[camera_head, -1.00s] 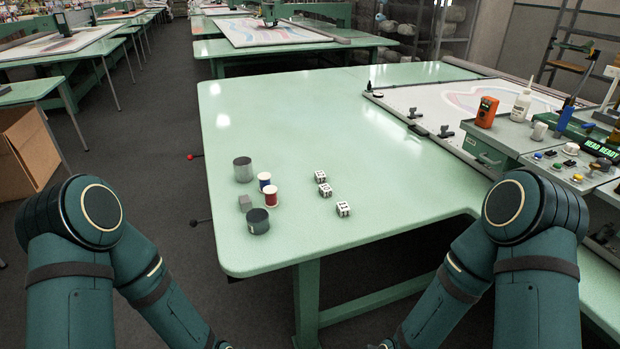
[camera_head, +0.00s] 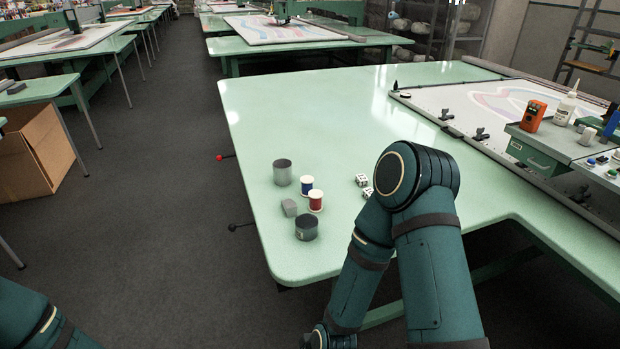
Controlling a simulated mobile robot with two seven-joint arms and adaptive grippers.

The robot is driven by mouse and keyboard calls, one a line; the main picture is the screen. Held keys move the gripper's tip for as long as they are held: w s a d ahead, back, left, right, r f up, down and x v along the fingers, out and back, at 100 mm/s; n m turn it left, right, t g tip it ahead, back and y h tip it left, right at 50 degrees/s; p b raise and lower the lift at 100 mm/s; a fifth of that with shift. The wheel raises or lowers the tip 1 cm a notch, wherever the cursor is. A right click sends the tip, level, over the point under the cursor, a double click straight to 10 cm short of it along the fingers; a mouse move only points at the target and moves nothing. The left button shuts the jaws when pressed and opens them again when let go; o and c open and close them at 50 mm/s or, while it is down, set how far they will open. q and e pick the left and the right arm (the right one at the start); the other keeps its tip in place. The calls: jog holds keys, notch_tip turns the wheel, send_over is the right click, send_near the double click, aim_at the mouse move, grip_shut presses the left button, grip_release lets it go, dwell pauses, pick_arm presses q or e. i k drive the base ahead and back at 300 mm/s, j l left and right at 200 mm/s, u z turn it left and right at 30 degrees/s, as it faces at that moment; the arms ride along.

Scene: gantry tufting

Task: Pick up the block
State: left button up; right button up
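A small grey block (camera_head: 289,207) sits on the pale green table near its left edge. It stands between a grey open can (camera_head: 282,172) behind it and a dark grey can (camera_head: 306,227) in front. A blue spool (camera_head: 307,186) and a red spool (camera_head: 315,201) stand just to its right. My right arm crosses the front of the table, right of the block, and its gripper is below the picture. Part of my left arm shows at the lower left corner, and its gripper is out of view. Nothing touches the block from my side.
White dice (camera_head: 363,181) lie right of the spools, partly hidden by my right arm. The green table (camera_head: 300,110) is clear behind the cans. A frame with orange device (camera_head: 532,115) and white bottle (camera_head: 565,106) fills the right. A cardboard box (camera_head: 40,150) stands at the left.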

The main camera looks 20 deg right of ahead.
aim_at(362, 180)
jog(key=i+j+u, duration=0.15)
jog(key=u, duration=0.2)
jog(key=i+j+u, duration=0.45)
jog(key=u, duration=0.25)
jog(key=i+z, duration=0.35)
jog(key=i+j+z, duration=0.2)
jog(key=z, duration=0.15)
jog(key=i+j+z, duration=0.35)
jog(key=i+z, duration=0.15)
jog(key=z, duration=0.3)
jog(key=i+j+z, duration=0.1)
jog(key=z, duration=0.35)
jog(key=i+j+z, duration=0.1)
jog(key=z, duration=0.35)
jog(key=i+j+z, duration=0.1)
jog(key=z, duration=0.35)
jog(key=j+z, duration=0.25)
jog(key=z, duration=0.2)
jog(key=i+j+z, duration=0.1)
jog(key=z, duration=0.35)
jog(key=k+j, duration=0.05)
jog(key=j, duration=0.05)
